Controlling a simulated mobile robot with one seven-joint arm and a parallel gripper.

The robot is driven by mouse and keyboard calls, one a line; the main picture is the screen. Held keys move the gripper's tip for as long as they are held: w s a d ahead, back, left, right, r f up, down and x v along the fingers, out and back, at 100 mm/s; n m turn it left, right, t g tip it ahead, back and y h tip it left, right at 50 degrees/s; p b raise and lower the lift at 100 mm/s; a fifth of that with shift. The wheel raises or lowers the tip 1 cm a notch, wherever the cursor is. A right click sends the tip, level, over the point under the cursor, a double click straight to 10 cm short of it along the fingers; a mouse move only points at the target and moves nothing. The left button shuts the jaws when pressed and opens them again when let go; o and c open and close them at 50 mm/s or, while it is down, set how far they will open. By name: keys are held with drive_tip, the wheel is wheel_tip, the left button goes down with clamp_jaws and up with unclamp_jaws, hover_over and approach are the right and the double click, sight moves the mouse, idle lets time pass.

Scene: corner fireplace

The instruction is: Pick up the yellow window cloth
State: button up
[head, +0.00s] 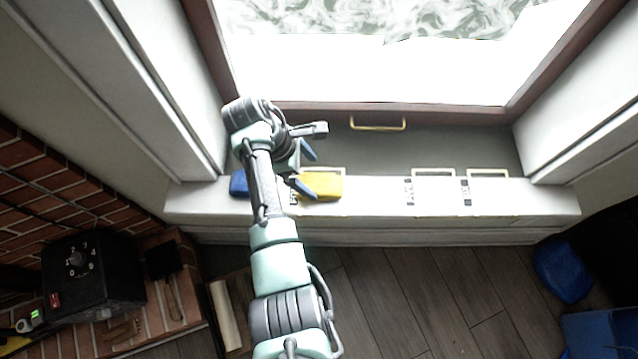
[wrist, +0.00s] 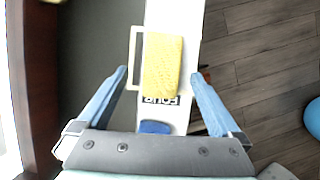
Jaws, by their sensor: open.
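The yellow window cloth (head: 321,186) lies on the white window sill ledge, partly covered by my gripper in the head view. In the wrist view the yellow cloth (wrist: 162,66) lies lengthwise ahead of my fingers, in line with the space between them. My gripper (head: 308,172) is open and empty above the sill, with its blue fingers spread wide. In the wrist view the fingers of my gripper (wrist: 160,72) stand on either side of the ledge, and neither is closed on the cloth.
A blue object (head: 239,184) lies left of the cloth on the white ledge (head: 385,195), which has printed labels and wire handles. The window frame (head: 420,107) rises behind. A black box (head: 90,275) stands lower left. Blue objects (head: 563,270) are at right. Wooden floor lies in front.

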sight(316, 183)
drive_tip(key=x, duration=0.5)
drive_tip(key=shift+s+a+b, duration=0.2)
drive_tip(key=shift+b, duration=0.1)
